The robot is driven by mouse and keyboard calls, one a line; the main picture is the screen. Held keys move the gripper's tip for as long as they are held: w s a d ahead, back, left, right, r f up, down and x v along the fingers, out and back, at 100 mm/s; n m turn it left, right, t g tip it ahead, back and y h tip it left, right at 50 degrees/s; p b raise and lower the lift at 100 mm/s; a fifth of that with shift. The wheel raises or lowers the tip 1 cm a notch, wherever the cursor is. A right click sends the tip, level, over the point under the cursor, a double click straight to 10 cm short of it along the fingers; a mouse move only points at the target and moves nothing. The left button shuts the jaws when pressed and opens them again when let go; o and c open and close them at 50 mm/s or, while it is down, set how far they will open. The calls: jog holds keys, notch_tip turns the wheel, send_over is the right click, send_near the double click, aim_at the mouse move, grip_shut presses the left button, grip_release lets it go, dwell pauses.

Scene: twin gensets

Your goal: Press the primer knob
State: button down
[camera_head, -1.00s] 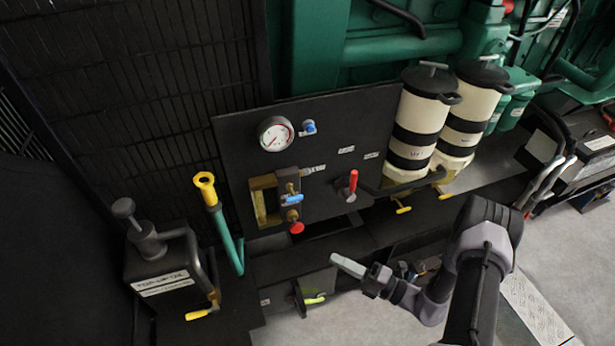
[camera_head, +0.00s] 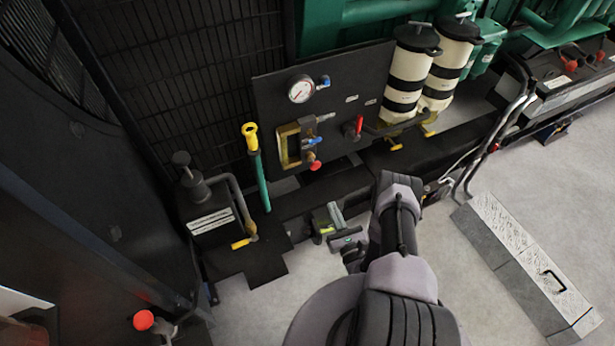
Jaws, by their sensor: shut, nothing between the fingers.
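On the black panel (camera_head: 335,90), a red round knob (camera_head: 315,165) sits below a brass fitting with a blue handle (camera_head: 313,141). A black-topped plunger knob (camera_head: 181,158) stands upright on the black pump-like unit (camera_head: 210,217) at the left. No readable label shows which one is the primer knob. My gripper (camera_head: 335,213) is shut and empty, low in front of the panel. It is below and slightly right of the red knob in the picture and appears apart from it. My arm partly hides the floor behind it.
A yellow-topped green lever (camera_head: 259,165) stands between the pump unit and panel. A gauge (camera_head: 300,89), a red valve handle (camera_head: 359,124) and two white-and-black canisters (camera_head: 406,75) are nearby. A grey box (camera_head: 530,265) lies on the floor at the right.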

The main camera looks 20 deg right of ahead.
aim_at(315, 168)
jog(key=w+b, duration=0.2)
jog(key=w, duration=0.2)
jog(key=w+b, duration=0.2)
jog(key=w, duration=0.2)
jog(key=w+d+b, duration=0.1)
jog(key=w+b, duration=0.1)
jog(key=w, duration=0.3)
jog(key=shift+w+r, duration=0.1)
jog(key=shift+r, duration=0.2)
jog(key=shift+w+d+r, duration=0.1)
jog(key=shift+w, duration=0.3)
jog(key=shift+w, duration=0.1)
jog(key=shift+w+b, duration=0.75)
jog(key=shift+w, duration=0.1)
jog(key=shift+w+r, duration=0.15)
jog(key=shift+w, duration=0.15)
